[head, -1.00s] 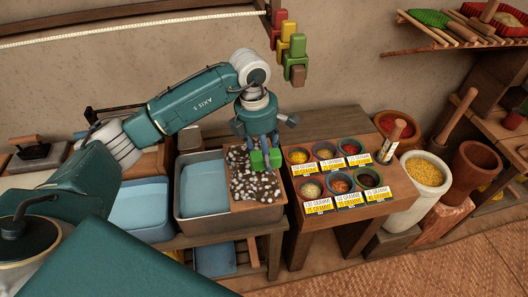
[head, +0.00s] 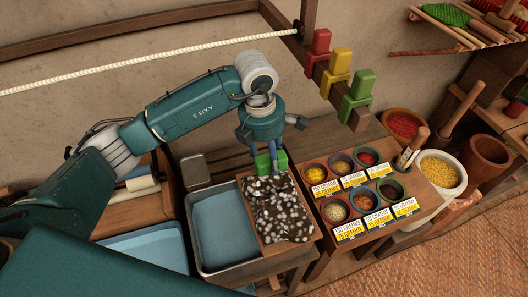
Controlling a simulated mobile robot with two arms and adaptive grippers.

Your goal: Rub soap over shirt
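The shirt (head: 278,212), dark brown with white spots, lies spread on a wooden board (head: 303,247) beside a grey basin of water. A bright green soap block (head: 264,163) is at the shirt's far end. My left gripper (head: 272,152) points down and is shut on the soap, with its fingers on the block's sides. The soap appears to touch the shirt's far edge or hover just over it; I cannot tell which. My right gripper is not in view.
The grey basin (head: 194,232) stands left of the board. A small table (head: 335,268) with several labelled spice bowls stands to the right. Red, yellow and green clothes pegs (head: 340,62) sit on a wooden rail behind. A white rope (head: 130,65) crosses above.

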